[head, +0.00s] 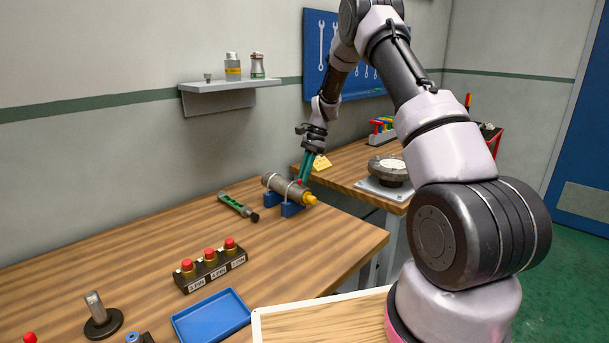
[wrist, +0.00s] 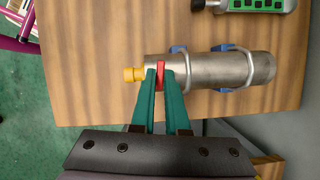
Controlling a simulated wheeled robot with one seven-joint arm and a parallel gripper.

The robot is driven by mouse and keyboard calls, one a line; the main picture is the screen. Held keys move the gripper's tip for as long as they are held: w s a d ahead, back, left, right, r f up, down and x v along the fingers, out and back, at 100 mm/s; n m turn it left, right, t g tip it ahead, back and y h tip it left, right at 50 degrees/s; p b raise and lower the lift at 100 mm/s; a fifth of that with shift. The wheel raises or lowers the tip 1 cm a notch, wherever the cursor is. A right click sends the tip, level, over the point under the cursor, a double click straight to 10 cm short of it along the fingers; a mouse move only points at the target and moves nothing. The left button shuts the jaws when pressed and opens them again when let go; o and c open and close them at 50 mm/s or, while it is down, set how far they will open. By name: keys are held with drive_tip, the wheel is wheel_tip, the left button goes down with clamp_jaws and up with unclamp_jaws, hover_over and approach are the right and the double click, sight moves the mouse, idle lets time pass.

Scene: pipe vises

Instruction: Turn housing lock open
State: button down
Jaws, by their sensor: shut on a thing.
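The housing is a grey metal cylinder (head: 280,185) lying on blue supports on the wooden table; it also shows in the wrist view (wrist: 215,69). A yellow plug (wrist: 133,74) sticks out of one end, at the left in the wrist view and the right in the head view (head: 310,199). A red lock tab (wrist: 160,76) sits on the housing near that end. My gripper (wrist: 160,74) has its green fingers on either side of the red tab, shut on it. In the head view my gripper (head: 301,180) reaches down to the housing from above.
A green tool (head: 238,206) lies left of the housing. A black block with several red-topped parts (head: 210,264) and a blue tray (head: 211,316) are nearer. A second table holds a round grey fixture (head: 388,170). Bare wood lies right of the black block.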

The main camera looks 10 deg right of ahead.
drive_tip(key=shift+n+h, duration=0.3)
drive_tip(key=shift+n, duration=0.4)
drive_tip(key=shift+w+g, duration=0.1)
drive_tip(key=shift+g, duration=0.2)
drive_tip(key=c, duration=0.9)
unclamp_jaws()
drive_tip(key=v, duration=1)
drive_tip(key=shift+d+r, duration=0.1)
drive_tip(key=shift+r, duration=0.25)
